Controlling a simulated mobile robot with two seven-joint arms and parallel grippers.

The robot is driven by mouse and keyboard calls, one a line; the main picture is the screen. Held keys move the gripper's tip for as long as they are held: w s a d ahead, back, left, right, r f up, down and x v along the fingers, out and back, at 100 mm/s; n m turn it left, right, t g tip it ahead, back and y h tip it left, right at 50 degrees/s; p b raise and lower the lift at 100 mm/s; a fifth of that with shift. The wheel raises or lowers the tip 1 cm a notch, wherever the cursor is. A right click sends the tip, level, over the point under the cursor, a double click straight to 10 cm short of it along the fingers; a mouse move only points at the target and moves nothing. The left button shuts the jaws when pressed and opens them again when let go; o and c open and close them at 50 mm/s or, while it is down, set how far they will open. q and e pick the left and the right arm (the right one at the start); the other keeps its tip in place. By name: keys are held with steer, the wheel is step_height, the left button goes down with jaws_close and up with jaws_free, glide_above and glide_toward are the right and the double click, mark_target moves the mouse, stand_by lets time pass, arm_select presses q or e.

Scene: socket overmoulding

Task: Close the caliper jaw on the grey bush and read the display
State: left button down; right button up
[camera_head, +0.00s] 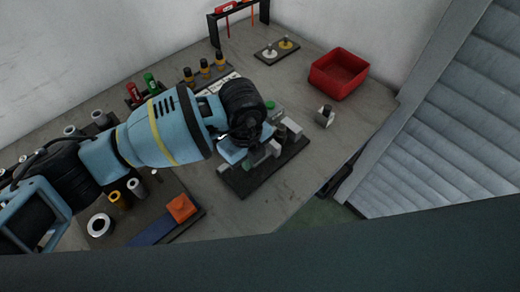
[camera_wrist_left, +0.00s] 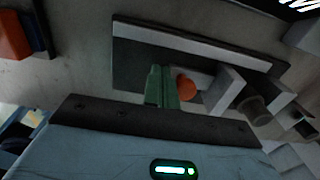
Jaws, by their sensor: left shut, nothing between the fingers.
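The caliper stand, a dark base (camera_head: 240,183) with pale grey jaw blocks (camera_head: 291,130), lies under my left gripper. Its base (camera_wrist_left: 130,72) and a pale block (camera_wrist_left: 228,88) also show in the left wrist view. A dull grey round part (camera_wrist_left: 257,108), probably the grey bush, sits beside that block; I cannot tell whether they touch. My left gripper (camera_head: 256,158) is shut and empty, low over the stand. Its green fingers (camera_wrist_left: 161,88) are together, close beside a round orange knob (camera_wrist_left: 187,88). No readable display shows. My right gripper is out of view.
A red bin (camera_head: 340,74) stands at the back right, near a small metal block (camera_head: 325,116). Bare table lies right of the stand, up to the edge.

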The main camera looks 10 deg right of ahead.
arm_select(q)
steer(key=shift+w+d, duration=0.6)
steer(key=shift+d, duration=0.25)
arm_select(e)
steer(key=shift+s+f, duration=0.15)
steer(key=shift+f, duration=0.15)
arm_select(q)
steer(key=shift+w+d, duration=0.1)
steer(key=shift+d, duration=0.05)
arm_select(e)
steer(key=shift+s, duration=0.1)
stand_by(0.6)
arm_select(q)
steer(key=shift+a+r, duration=0.1)
steer(key=shift+a, duration=0.1)
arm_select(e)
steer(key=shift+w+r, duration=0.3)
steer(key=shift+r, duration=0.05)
arm_select(q)
steer(key=shift+s+a+p, duration=0.3)
steer(key=shift+s, duration=0.05)
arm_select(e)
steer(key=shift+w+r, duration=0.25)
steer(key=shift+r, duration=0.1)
